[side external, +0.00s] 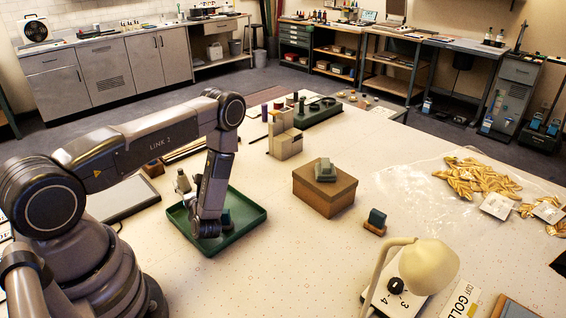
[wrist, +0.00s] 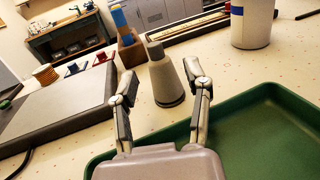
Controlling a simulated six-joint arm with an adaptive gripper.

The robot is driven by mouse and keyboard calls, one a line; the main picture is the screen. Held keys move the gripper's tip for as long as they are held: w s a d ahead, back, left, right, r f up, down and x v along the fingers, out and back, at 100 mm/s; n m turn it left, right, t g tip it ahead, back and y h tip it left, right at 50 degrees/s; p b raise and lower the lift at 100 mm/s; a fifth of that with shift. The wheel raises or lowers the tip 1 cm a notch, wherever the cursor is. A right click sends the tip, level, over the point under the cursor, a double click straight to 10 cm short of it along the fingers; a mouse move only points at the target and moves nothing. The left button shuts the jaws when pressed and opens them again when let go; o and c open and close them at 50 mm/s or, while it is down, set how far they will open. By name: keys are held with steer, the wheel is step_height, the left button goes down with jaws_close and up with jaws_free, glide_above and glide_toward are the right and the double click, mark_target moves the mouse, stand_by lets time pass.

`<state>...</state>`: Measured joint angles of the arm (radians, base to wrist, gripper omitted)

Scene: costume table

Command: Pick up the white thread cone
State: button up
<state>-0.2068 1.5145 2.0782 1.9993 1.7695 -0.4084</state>
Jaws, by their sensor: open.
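The white thread cone (wrist: 164,84), looking pale grey with a narrow top and a dark base rim, stands upright on the table in the wrist view. It shows small in the side external view (side external: 182,184), just beyond the green tray's left corner. My gripper (wrist: 163,72) is open, with one finger on each side of the cone in the picture. The fingers appear nearer the camera than the cone, and I cannot tell whether either touches it. In the side external view my wrist hangs over the tray and the fingertips are hard to make out.
The green tray (wrist: 218,128) lies close on the right; a dark-edged flat board (wrist: 60,112) lies on the left. A white blue-banded cylinder (wrist: 251,32) stands at upper right. A cardboard box (side external: 322,190) is farther right.

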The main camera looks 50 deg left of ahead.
mark_target(181, 174)
steer(key=x, duration=0.5)
steer(key=shift+a+r, duration=0.15)
steer(key=shift+a, duration=0.2)
steer(key=shift+s, duration=0.1)
jaws_close()
